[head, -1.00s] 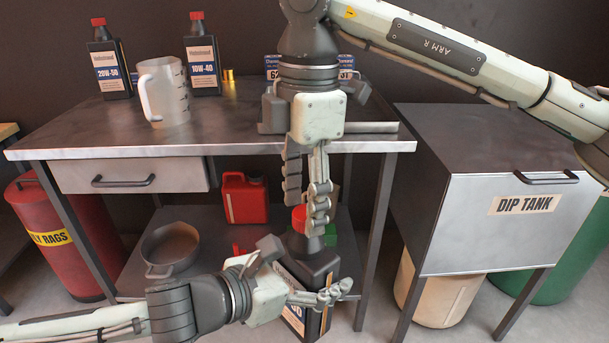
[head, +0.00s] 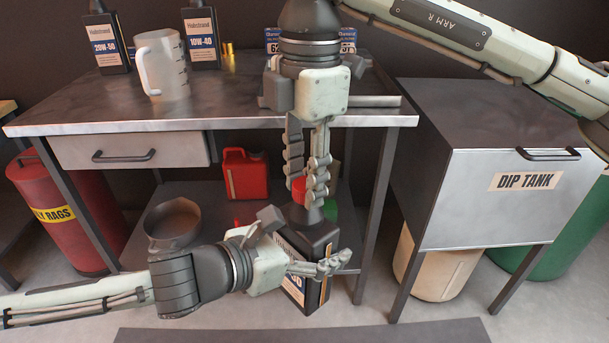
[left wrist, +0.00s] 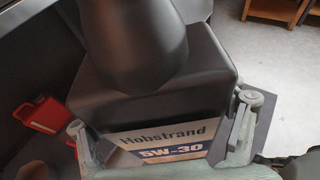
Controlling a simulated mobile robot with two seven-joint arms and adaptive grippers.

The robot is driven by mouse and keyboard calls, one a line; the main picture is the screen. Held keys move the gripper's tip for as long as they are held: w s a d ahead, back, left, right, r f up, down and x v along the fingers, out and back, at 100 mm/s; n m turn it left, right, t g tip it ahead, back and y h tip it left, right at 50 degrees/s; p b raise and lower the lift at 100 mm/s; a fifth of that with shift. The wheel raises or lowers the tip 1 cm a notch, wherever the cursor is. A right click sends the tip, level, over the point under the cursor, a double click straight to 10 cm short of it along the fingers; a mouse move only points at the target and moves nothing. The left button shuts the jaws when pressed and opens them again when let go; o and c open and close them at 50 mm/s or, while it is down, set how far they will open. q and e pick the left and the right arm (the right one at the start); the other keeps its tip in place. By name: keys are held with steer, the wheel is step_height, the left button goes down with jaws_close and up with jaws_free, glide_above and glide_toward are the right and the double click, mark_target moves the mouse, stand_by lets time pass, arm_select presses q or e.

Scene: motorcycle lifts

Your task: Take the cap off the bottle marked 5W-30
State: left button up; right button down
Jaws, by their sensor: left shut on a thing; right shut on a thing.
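The dark bottle (head: 318,245) is held upright below the bench edge in the head view. In the left wrist view the bottle (left wrist: 160,95) shows its label reading Hobstrand 5W-30. My left gripper (head: 316,255) is shut on the bottle's body, one finger on each side. My right gripper (head: 304,193) points down from above and is shut on the red cap (head: 299,188), its fingers partly hiding it. The cap sits over the bottle's neck; whether it is still threaded on I cannot tell. The cap is outside the left wrist view.
The bench (head: 230,115) carries a clear jug (head: 165,70) and bottles marked 20W-50 (head: 105,45) and 10W-40 (head: 201,40). Its lower shelf holds a pan (head: 172,225) and red can (head: 243,175). The dip tank (head: 500,185) stands right.

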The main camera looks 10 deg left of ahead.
steer(key=n, duration=0.7)
steer(key=shift+r+n, duration=0.15)
steer(key=shift+n, duration=0.15)
steer(key=n, duration=0.4)
steer(key=shift+d+n, duration=0.1)
steer(key=shift+n, duration=0.3)
steer(key=n, duration=0.2)
steer(key=shift+n, duration=0.4)
steer(key=n, duration=0.4)
steer(key=shift+w+d+n, duration=0.1)
steer(key=shift+n, duration=0.3)
steer(key=n, duration=0.7)
steer(key=shift+w+d+n, duration=0.1)
steer(key=shift+n, duration=0.2)
steer(key=n, duration=0.7)
steer(key=shift+w, duration=0.15)
steer(key=n, duration=0.8)
steer(key=shift+w, duration=0.1)
steer(key=n, duration=0.5)
steer(key=shift+a+r, duration=0.1)
steer(key=shift+a, duration=0.1)
steer(key=n, duration=0.4)
steer(key=shift+n, duration=0.3)
steer(key=shift+r, duration=0.15)
